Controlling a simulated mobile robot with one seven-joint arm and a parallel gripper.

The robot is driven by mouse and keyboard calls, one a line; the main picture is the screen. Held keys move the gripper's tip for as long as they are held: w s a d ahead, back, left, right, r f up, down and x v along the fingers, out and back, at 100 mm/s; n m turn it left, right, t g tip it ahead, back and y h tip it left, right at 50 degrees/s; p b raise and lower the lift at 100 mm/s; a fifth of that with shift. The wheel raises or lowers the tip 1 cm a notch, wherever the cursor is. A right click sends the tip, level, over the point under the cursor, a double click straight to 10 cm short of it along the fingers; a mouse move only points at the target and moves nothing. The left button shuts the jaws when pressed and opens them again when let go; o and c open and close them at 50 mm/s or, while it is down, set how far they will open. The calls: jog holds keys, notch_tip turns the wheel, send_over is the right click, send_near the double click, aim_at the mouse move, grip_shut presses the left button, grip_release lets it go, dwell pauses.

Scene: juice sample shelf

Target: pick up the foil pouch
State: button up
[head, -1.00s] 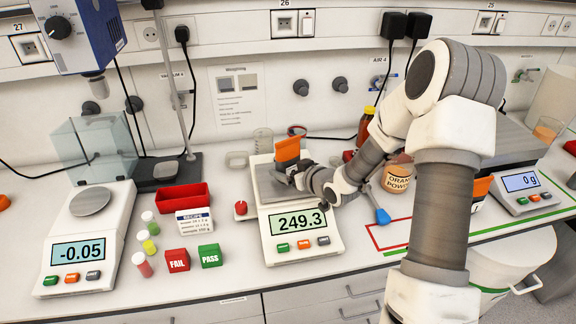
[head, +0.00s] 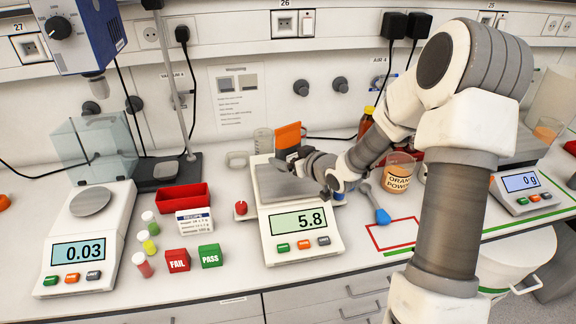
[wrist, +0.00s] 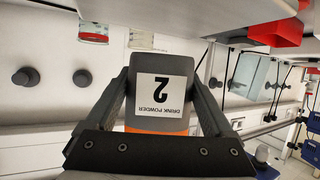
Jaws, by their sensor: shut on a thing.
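The foil pouch (head: 287,136), orange at the top in the head view, is held up above the middle scale (head: 303,238), which reads 5.8. My gripper (head: 291,154) is shut on it. The lower part of the pouch is hard to make out behind my gripper in the head view.
A jar of orange powder (head: 385,183) and a blue-handled scoop (head: 382,215) stand right of the middle scale. A red tray (head: 181,197) is at its left. Another scale (head: 525,190) stands at right. A red-outlined area (head: 394,248) on the bench is empty.

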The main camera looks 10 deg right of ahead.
jog(key=s+d+r+p, duration=0.2)
jog(key=s+d+r, duration=0.45)
jog(key=d, duration=0.35)
jog(key=s+a+m+h, duration=0.1)
jog(key=s+a, duration=0.2)
jog(key=a, duration=0.6)
jog(key=shift+s+a+r, duration=0.3)
jog(key=shift+a+r, duration=0.1)
jog(key=shift+r, duration=0.05)
